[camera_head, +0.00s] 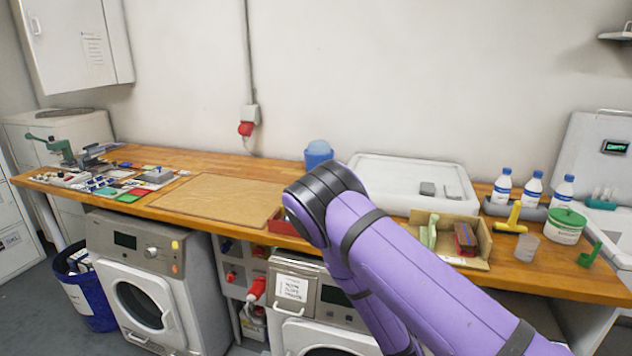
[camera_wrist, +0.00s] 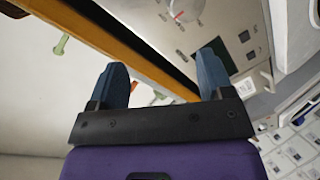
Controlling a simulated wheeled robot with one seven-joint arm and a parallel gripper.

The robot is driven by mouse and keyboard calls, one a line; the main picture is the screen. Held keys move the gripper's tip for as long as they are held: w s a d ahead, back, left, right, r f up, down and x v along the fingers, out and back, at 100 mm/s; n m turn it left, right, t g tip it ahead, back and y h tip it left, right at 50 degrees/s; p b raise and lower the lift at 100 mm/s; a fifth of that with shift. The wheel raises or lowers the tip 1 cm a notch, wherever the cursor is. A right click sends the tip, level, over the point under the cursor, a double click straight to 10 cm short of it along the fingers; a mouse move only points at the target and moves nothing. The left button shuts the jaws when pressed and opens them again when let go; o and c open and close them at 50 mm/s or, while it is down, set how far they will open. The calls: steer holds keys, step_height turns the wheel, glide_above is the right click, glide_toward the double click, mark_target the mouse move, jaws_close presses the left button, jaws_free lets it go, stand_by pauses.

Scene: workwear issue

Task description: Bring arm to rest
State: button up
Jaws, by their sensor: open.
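My purple arm crosses the lower middle of the head view, its bent joint raised in front of the wooden counter (camera_head: 370,215). My gripper does not show in the head view. In the wrist view my gripper (camera_wrist: 163,78) has its two blue fingers spread wide apart with nothing between them. It faces the counter's edge (camera_wrist: 130,55) and a machine's control panel (camera_wrist: 215,30), seen at a tilt. The fingers do not visibly hold anything.
A brown mat (camera_head: 220,197), a white tray (camera_head: 385,203), a cardboard bin (camera_head: 480,250) and several bottles (camera_head: 531,190) occupy the counter. A blue bin (camera_head: 90,300) stands on the floor at left.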

steer(key=s+r+m+g+y, duration=0.1)
steer(key=s+r+m+g, duration=0.15)
steer(key=r, duration=0.85)
steer(key=s+d+r+m+g+y, duration=0.1)
steer(key=r+m, duration=0.2)
steer(key=r, duration=0.7)
steer(key=s+r+m+g+y, duration=0.1)
steer(key=r+m+g+y, duration=0.1)
steer(key=r, duration=0.9)
steer(key=s+d+r, duration=0.2)
steer(key=s+r, duration=0.3)
steer(key=s, duration=0.3)
steer(key=s+d+r+m+g, duration=0.1)
steer(key=s+d+r, duration=0.1)
steer(key=s+r, duration=0.3)
steer(key=s+d+r+g+h, duration=0.1)
steer(key=s+r, duration=0.5)
steer(key=s, duration=0.7)
steer(key=shift+s+d, duration=0.2)
steer(key=shift+d, duration=0.6)
